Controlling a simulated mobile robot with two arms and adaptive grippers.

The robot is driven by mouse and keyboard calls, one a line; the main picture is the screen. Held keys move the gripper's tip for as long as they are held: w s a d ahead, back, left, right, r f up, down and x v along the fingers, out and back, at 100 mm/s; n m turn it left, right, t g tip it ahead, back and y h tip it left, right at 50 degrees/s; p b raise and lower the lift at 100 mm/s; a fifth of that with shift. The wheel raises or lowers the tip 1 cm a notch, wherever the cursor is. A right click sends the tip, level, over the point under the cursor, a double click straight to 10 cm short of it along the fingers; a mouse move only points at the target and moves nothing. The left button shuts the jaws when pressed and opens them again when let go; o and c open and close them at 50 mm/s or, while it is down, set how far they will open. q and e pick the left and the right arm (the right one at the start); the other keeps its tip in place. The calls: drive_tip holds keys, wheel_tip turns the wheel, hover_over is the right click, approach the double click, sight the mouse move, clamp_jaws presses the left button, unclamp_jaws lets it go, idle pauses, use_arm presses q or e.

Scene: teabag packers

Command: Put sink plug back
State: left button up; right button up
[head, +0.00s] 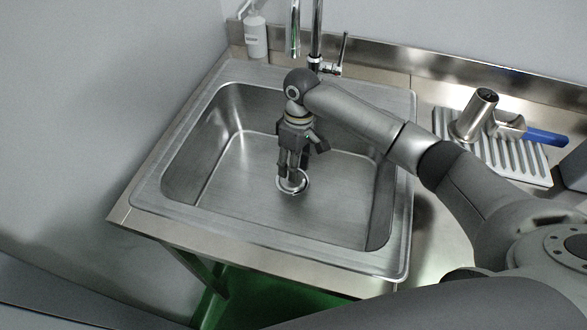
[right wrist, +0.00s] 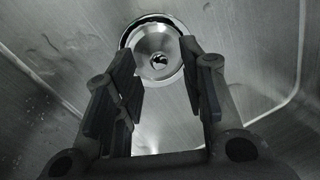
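The sink plug (right wrist: 155,42), a round shiny metal disc with a small centre knob, shows in the right wrist view at the drain (right wrist: 131,30). A dark crescent of the drain opening shows along its upper edge, and I cannot tell whether the plug sits fully in it. In the head view the drain area (head: 299,187) is a bright ring on the basin floor, partly hidden by my fingers. My right gripper (head: 290,172) points down over it. In the right wrist view my right gripper (right wrist: 158,52) is open, its fingers either side of the plug. My left gripper is out of view.
The steel sink (head: 225,180) has raised walls around my right gripper. The faucet (head: 316,40) stands behind, with a soap bottle (head: 255,36) at the back left. A ribbed drainer (head: 515,170) at right holds a metal cup (head: 474,115) and a blue-handled tool (head: 545,137).

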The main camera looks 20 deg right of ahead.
wheel_tip(320, 180, up, 10)
drive_tip(key=w+d, duration=0.1)
drive_tip(key=shift+w, duration=0.2)
drive_tip(key=shift+d, duration=0.1)
idle(0.3)
